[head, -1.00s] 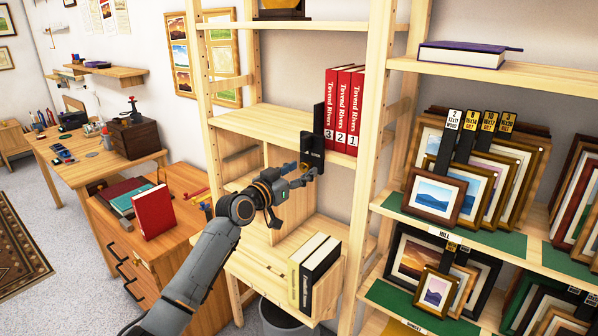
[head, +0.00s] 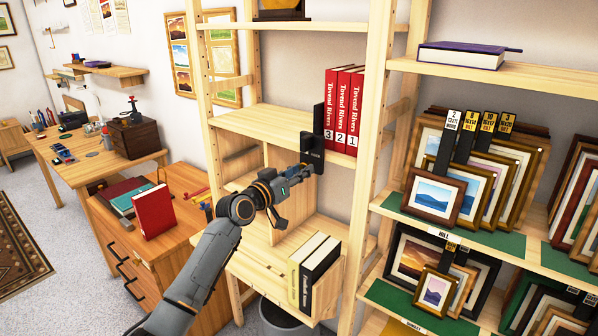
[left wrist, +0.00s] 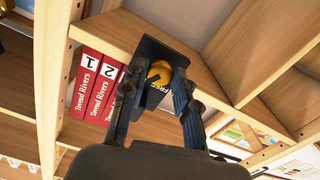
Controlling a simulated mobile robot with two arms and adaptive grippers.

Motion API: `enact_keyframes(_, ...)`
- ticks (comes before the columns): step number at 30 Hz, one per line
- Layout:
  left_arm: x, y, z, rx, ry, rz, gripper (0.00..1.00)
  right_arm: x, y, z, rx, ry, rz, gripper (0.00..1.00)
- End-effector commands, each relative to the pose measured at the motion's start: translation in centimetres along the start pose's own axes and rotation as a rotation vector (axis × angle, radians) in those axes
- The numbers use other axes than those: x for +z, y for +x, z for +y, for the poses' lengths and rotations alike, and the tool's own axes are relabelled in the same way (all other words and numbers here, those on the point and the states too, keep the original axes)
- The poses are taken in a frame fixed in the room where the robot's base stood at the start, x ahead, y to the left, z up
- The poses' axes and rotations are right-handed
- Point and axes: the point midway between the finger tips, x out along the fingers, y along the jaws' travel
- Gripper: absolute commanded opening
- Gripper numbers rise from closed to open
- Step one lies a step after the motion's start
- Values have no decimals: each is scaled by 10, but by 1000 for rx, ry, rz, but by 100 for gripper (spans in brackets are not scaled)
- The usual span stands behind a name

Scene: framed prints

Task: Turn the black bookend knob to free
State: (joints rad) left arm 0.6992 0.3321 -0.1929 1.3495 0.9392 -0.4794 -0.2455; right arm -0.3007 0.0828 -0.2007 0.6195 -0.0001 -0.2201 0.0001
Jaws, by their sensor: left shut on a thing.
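The black bookend (head: 318,118) stands at the left end of three red "Tovend Rivers" volumes (head: 344,108) on the middle shelf, and its lower part hangs below the shelf's front edge. In the left wrist view the bookend (left wrist: 150,48) carries a yellow knob (left wrist: 160,72) with a partly covered label reading "FREE" beside it. My left gripper (left wrist: 158,80) has one finger on each side of the knob and is shut on it. In the head view the left gripper (head: 309,168) hides the knob. My right gripper is not in view.
A red book (head: 153,211) stands on the cabinet at left. The shelf left of the bookend is clear.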

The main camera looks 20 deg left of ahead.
Motion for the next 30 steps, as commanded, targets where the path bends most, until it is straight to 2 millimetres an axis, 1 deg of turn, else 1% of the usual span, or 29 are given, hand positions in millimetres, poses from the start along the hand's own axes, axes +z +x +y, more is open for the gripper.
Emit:
enact_keyframes(14,-1,0,1,0,-455,-2,0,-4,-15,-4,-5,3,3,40)
enact_keyframes(30,-2,0,2,-1,-965,-3,0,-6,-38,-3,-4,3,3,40)
